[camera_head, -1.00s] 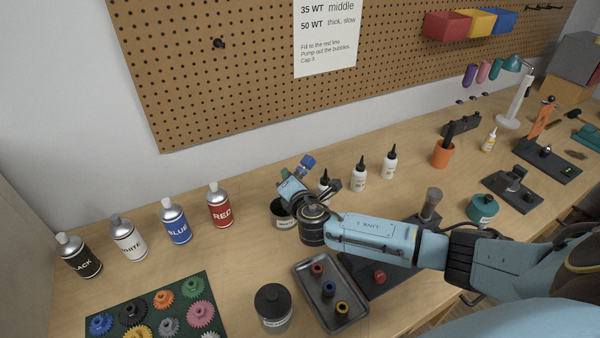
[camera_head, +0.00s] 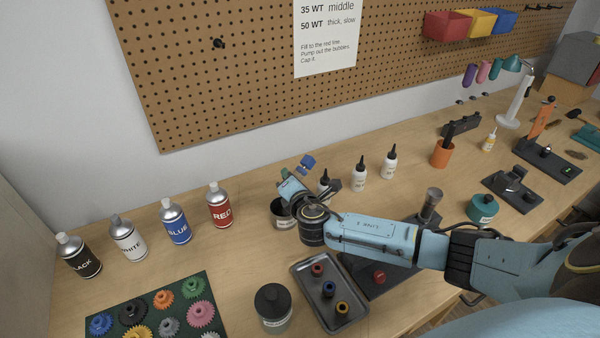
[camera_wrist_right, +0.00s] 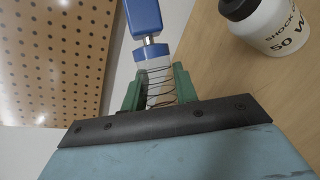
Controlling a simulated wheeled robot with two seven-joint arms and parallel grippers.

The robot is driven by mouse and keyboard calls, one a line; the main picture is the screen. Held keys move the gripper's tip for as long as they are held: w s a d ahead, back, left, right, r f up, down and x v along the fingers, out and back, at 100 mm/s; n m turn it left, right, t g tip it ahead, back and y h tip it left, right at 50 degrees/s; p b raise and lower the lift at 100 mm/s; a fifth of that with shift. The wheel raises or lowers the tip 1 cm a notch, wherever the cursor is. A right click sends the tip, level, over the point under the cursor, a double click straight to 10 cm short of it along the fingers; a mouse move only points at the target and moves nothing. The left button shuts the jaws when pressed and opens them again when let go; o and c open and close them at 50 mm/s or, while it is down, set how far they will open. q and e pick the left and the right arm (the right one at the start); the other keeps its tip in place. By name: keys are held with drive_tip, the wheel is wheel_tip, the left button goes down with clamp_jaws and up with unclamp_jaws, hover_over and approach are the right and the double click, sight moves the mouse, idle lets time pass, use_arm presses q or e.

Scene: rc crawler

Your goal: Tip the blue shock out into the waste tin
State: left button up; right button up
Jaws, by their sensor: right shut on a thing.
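The blue shock (camera_head: 307,163) is held by my right gripper (camera_head: 297,173) above the bench. In the wrist view its blue end (camera_wrist_right: 145,18) points away from the jaws, and its clear body with a dark spring (camera_wrist_right: 159,80) sits between the two green fingers of the gripper (camera_wrist_right: 156,92). In the head view the blue end is up and tilted. The waste tin (camera_head: 281,217), dark inside with a pale label, stands on the bench just below and left of my right wrist, partly covered by it. My left gripper is not in view.
White shock oil bottles (camera_head: 359,174) stand right of the gripper; one is partly hidden behind it. Paint cans (camera_head: 219,206) stand to the left. A grey tray (camera_head: 301,268) with small caps and a lidded jar (camera_head: 273,308) are in front. Bench between cans and tin is clear.

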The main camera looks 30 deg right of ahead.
idle(0.3)
drive_tip(key=m+g+y+p, duration=0.1)
drive_tip(key=m+p, duration=0.1)
drive_tip(key=p, duration=0.2)
drive_tip(key=shift+r+g+y, duration=0.15)
drive_tip(key=shift+g+y, duration=0.15)
drive_tip(key=m+g+y+p, duration=0.1)
drive_tip(key=p, duration=0.2)
drive_tip(key=shift+s+m+y+p, duration=0.1)
drive_tip(key=shift+m+y+p, duration=0.2)
drive_tip(key=shift+m, duration=0.1)
drive_tip(key=shift+f, duration=0.35)
